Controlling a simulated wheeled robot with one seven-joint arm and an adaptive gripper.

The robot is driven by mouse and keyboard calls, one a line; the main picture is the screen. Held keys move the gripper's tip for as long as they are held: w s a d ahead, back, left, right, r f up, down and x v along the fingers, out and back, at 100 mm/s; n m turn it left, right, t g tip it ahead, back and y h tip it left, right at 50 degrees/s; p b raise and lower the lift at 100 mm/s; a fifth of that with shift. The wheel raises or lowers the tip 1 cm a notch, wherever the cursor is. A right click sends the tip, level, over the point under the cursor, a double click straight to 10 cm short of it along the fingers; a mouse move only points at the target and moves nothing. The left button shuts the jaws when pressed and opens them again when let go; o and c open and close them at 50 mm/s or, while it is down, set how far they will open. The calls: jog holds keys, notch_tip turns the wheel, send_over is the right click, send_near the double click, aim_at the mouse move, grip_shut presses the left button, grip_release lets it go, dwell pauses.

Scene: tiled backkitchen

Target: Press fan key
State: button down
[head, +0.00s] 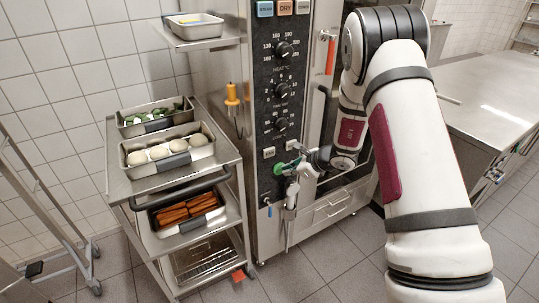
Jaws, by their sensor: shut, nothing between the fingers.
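The tall oven's dark control panel (281,75) faces me in the head view. Two small pale keys sit low on it, a left key (269,152) and a right key (291,145). Their lettering is too small to read, so I cannot tell which is the fan key. My gripper (298,160) is shut and empty, close in front of the lower panel, just below the right key. I cannot tell whether it touches the panel. A green part (279,169) shows at its left.
Mode keys and several black knobs (284,51) are higher on the panel. A grey spray handle (291,197) hangs below my gripper. A steel cart (222,153) with food pans stands left. A steel counter (490,105) stands right. Floor shows in front.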

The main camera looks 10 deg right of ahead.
aim_at(269, 153)
jog(key=w+a+b, duration=0.2)
jog(key=w+b, duration=0.1)
jog(key=w, duration=0.3)
jog(key=shift+w, duration=0.3)
jog(key=shift+w, duration=0.1)
dwell(1.2)
jog(key=shift+w+a+b, duration=0.15)
jog(key=shift+w+b, duration=0.15)
jog(key=shift+b, duration=0.2)
jog(key=shift+w+a+b, duration=0.15)
jog(key=shift+w+b, duration=0.15)
jog(key=shift+w, duration=0.1)
dwell(0.5)
jog(key=shift+s, duration=0.1)
jog(key=shift+s+d, duration=0.25)
jog(key=shift+s, duration=0.45)
